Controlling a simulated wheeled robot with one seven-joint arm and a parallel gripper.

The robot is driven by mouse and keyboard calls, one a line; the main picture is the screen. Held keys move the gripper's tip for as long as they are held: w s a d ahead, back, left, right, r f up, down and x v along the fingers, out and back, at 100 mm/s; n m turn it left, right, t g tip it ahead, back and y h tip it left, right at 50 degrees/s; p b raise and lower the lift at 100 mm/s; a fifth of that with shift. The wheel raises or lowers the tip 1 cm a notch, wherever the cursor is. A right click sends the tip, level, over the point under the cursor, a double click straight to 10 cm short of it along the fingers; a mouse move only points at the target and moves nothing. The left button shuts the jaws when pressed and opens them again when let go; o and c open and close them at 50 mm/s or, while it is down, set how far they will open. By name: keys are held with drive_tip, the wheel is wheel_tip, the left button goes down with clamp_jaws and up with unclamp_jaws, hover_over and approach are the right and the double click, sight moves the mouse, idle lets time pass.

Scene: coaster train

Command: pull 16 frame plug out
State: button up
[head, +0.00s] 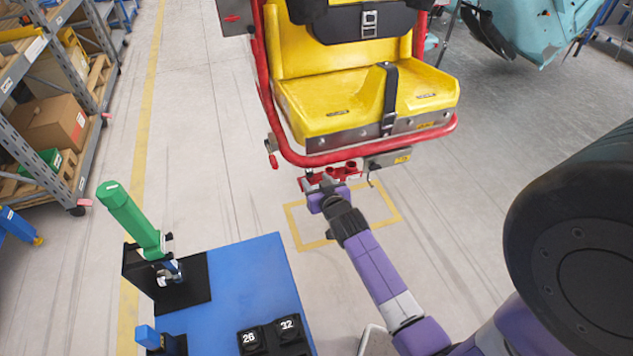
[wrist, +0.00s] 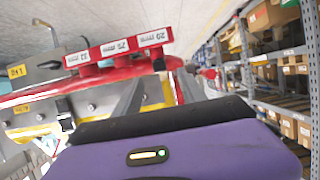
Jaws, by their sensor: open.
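A red labelled block (head: 345,172) is mounted under the front of the yellow seat's red frame. In the wrist view the red block (wrist: 118,53) shows white labels that seem to read 32, 26 and 20, upside down or tilted. I cannot make out a label 16, so I cannot tell which part is that plug. My gripper (head: 322,183) is at the left part of the block. In the wrist view my gripper (wrist: 160,76) is open, its fingers pointing at the end near the 20 label. Whether a plug lies between them is unclear.
The yellow seat (head: 335,105) with its red tube frame stands above the gripper. A blue table (head: 250,275) holds black blocks marked 26 (head: 249,340) and 32 (head: 288,328), and a green-handled tool (head: 130,215). Shelving (head: 60,100) stands left; floor between is clear.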

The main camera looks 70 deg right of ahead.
sight(310, 174)
drive_tip(key=shift+x, duration=3.8)
drive_tip(key=shift+f, duration=0.1)
drive_tip(key=shift+a, duration=0.1)
clamp_jaws()
